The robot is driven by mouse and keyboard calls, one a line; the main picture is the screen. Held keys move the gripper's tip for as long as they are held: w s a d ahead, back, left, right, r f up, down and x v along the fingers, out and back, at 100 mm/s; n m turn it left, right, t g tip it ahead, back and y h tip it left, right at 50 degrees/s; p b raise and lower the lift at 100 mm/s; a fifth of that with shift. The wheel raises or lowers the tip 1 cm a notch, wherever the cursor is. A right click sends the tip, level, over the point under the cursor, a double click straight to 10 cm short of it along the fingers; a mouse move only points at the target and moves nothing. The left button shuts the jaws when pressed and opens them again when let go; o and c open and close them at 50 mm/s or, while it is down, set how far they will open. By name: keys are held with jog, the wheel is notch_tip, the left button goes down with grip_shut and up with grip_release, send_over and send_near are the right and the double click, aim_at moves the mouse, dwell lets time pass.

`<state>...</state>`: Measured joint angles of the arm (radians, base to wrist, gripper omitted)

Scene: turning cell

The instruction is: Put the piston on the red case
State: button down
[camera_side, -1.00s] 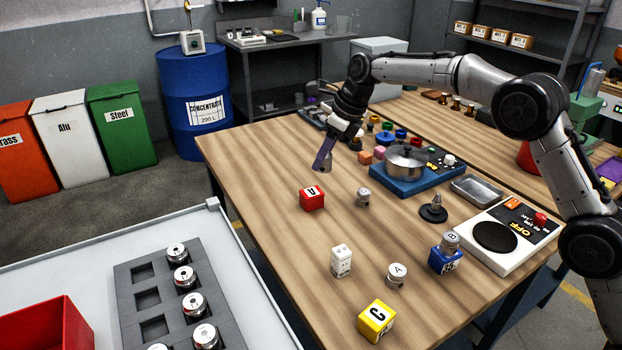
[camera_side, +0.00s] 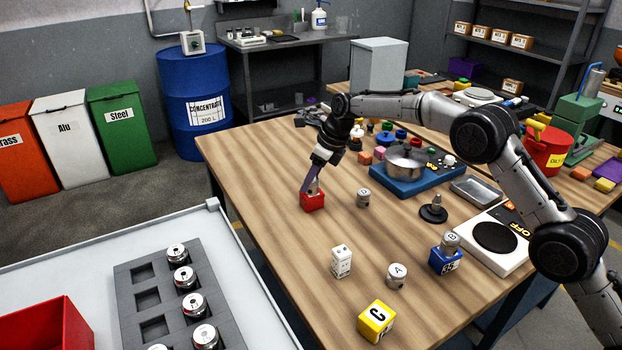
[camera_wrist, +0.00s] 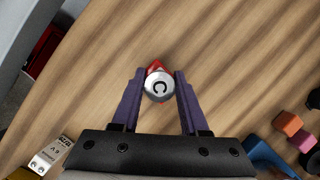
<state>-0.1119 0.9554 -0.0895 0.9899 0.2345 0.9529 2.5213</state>
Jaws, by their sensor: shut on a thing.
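The red case (camera_side: 312,201) stands on the wooden table, left of the middle in the side view. My gripper (camera_side: 311,188) points down right over it. In the wrist view my gripper (camera_wrist: 159,82) has its two purple fingers on either side of a silver piston (camera_wrist: 158,88) with a C on its top. It is shut on that piston. A bit of the red case (camera_wrist: 155,67) shows just behind the piston. The piston is at the top of the case in the side view; whether it touches the case I cannot tell, as the fingers partly hide it.
A second silver piston (camera_side: 363,198) stands to the right of the red case. A white block (camera_side: 341,261), a piston marked A (camera_side: 397,275), a yellow case (camera_side: 376,321) and a blue case (camera_side: 445,259) with a piston on it stand nearer the front. The table's left part is clear.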

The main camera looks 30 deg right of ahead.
jog(key=shift+f, duration=0.15)
jog(key=shift+c, duration=2.1)
grip_release()
jog(key=v, duration=1.2)
jog(key=shift+r, duration=0.25)
